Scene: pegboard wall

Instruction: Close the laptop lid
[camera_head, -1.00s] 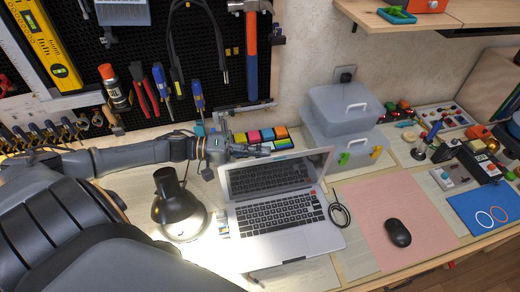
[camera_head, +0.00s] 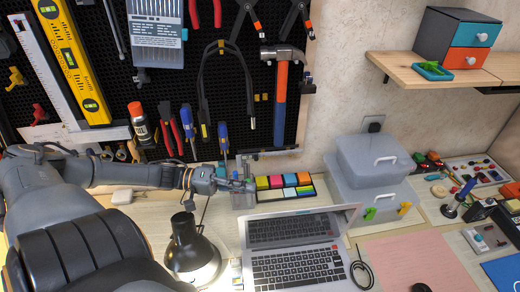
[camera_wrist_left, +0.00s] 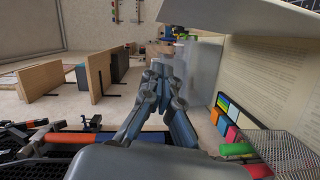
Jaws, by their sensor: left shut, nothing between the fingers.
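The silver laptop (camera_head: 295,262) stands open on the table, its lid (camera_head: 300,229) tilted up with the dark screen facing me. Its front part runs out of the bottom of the head view. My left gripper (camera_head: 250,186) is shut and empty. It is behind and above the lid's left top corner, apart from the lid in the picture. The left wrist view shows its fingertips (camera_wrist_left: 165,50) together. A grey panel (camera_wrist_left: 235,14) at the top of that view looks like the back of the lid. My right gripper is in neither view.
A black desk lamp (camera_head: 190,245) stands left of the laptop. Coloured sticky notes (camera_head: 285,182) lie behind it, near my left gripper. Stacked grey boxes (camera_head: 370,170) stand at the back right. A pegboard with tools (camera_head: 170,80) covers the wall behind.

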